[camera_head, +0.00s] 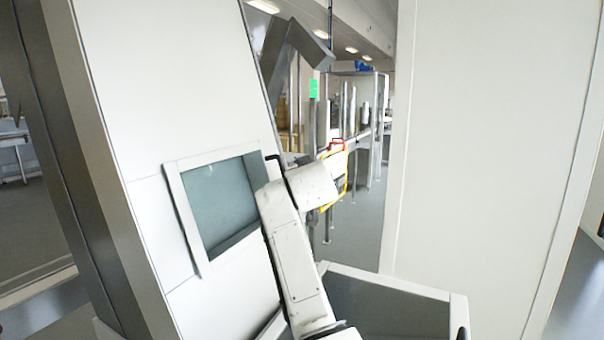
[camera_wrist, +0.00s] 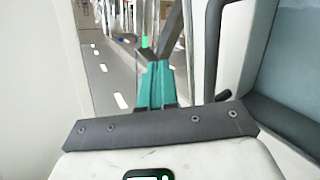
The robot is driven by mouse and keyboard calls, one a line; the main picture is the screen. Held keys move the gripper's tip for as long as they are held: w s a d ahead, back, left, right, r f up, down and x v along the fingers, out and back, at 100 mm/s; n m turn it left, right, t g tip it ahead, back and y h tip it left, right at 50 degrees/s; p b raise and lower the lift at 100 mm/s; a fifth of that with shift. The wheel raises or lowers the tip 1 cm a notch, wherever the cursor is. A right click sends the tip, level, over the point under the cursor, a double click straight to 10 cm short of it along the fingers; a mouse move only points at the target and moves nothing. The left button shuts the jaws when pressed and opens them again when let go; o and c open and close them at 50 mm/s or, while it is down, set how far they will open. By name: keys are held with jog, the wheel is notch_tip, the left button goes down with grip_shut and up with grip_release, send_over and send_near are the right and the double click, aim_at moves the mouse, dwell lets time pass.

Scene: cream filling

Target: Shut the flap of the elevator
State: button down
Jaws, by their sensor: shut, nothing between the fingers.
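The white elevator-like housing (camera_head: 150,90) stands on the left of the head view, tilted in the picture. A white-framed window (camera_head: 218,203) with a grey-green pane is set in its face. A dark panel with a white frame (camera_head: 385,305) juts out low, right of my arm; I cannot tell for sure which part is the flap. My gripper (camera_wrist: 156,66) shows teal fingers closed together with nothing between them. In the wrist view a dark bar handle (camera_wrist: 213,45) and a grey-blue pane (camera_wrist: 297,55) are right of the fingers, apart from them. My arm hides the gripper in the head view.
A large white panel (camera_head: 490,150) fills the right of the head view. Between it and the housing is a gap showing grey floor (camera_head: 355,228), with metal racks (camera_head: 365,110) farther back. A yellow-and-red item (camera_head: 335,175) shows just behind my arm.

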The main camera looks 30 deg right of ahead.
jog(key=s+d+r+b, duration=0.2)
jog(key=s+d+r, duration=0.1)
jog(key=s+d, duration=0.4)
jog(key=shift+s+d+r+b, duration=0.15)
jog(key=shift+d+r+b, duration=0.15)
jog(key=shift+d, duration=0.25)
